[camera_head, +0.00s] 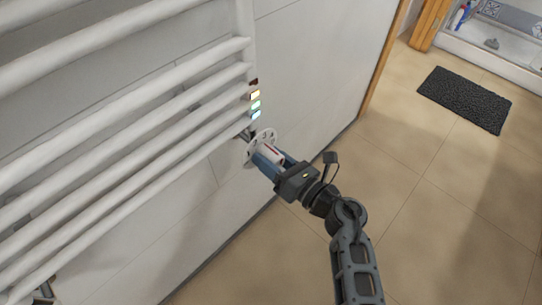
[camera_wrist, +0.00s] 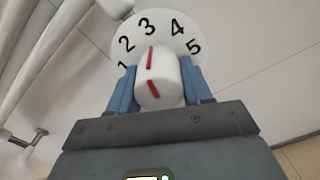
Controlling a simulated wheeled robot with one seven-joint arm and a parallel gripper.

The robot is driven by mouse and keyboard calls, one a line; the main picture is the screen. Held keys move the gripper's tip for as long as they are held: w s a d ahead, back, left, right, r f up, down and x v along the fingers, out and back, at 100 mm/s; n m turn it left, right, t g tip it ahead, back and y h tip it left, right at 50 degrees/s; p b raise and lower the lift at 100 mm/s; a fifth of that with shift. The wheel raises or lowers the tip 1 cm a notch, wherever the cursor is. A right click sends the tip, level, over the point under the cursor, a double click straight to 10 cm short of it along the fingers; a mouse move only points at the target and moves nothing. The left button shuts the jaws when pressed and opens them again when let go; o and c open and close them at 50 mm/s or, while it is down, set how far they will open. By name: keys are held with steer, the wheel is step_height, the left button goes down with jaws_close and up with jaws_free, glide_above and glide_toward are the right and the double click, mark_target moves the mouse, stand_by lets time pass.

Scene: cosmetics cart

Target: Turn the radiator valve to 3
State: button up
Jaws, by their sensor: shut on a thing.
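The radiator valve is a white knob (camera_wrist: 172,93) with red line marks, in front of a round white dial plate (camera_wrist: 189,31) with black numbers 1 to 5. In the wrist view the upper red line points up at about the 3. My gripper (camera_wrist: 160,88) has one blue finger on each side of the knob and is shut on it. In the head view the dial plate (camera_head: 266,135) is at the lower right end of the radiator, and my gripper (camera_head: 269,158) reaches it from the lower right. The fingers partly hide the knob and the 1.
The white radiator (camera_head: 120,120) with several bars fills the left of the head view. Coloured tags (camera_head: 255,105) are on its upright just above the valve. The tiled floor (camera_head: 440,200) is clear at right, with a dark mat (camera_head: 465,98) farther back.

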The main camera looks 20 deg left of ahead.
mark_target(279, 167)
steer(key=shift+m, duration=0.4)
steer(key=o, duration=1)
steer(key=shift+d, duration=0.1)
steer(key=shift+p+v, duration=0.6)
steer(key=shift+v, duration=3.25)
